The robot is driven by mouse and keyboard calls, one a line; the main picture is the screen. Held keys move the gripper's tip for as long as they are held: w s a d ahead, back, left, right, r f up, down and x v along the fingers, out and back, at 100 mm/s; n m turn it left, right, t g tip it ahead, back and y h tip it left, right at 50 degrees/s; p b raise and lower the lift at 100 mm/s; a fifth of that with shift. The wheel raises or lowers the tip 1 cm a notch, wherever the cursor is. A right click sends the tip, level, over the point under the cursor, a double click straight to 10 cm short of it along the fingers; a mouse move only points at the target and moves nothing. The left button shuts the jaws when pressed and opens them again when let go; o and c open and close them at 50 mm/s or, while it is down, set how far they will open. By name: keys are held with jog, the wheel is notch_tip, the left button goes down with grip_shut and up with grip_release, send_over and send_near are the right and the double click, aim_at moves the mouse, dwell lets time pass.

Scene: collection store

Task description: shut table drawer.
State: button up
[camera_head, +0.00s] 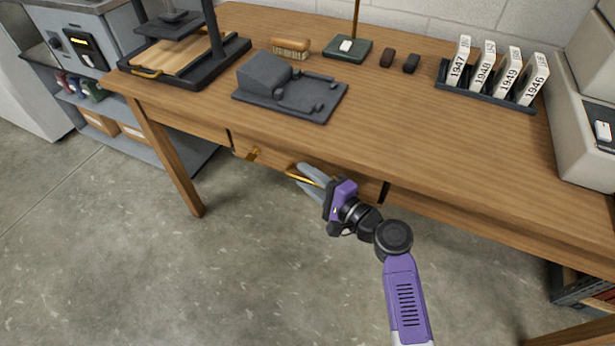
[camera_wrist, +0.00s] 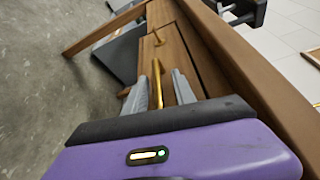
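The wooden table (camera_head: 420,130) has a drawer (camera_head: 350,182) in its front apron, with dark gaps at both ends of its front. The drawer looks flush or nearly flush; I cannot tell exactly how far out it stands. It carries a brass handle (camera_head: 296,172) and, further left, a second brass fitting (camera_head: 253,154). My gripper (camera_head: 305,178) is at the drawer front, by the handle. In the wrist view the grey fingers are apart, with the brass handle (camera_wrist: 157,82) between them. Whether they touch it is unclear. The drawer front (camera_wrist: 182,62) shows beside them.
On the tabletop stand a dark grey block model (camera_head: 290,90), a brush (camera_head: 291,46), a rack of numbered tags (camera_head: 490,95) and a black press frame (camera_head: 180,65). A grey shelf unit (camera_head: 85,60) is at the left. The floor in front is clear.

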jog(key=shift+p+v, duration=0.65)
jog(key=shift+v, duration=3.25)
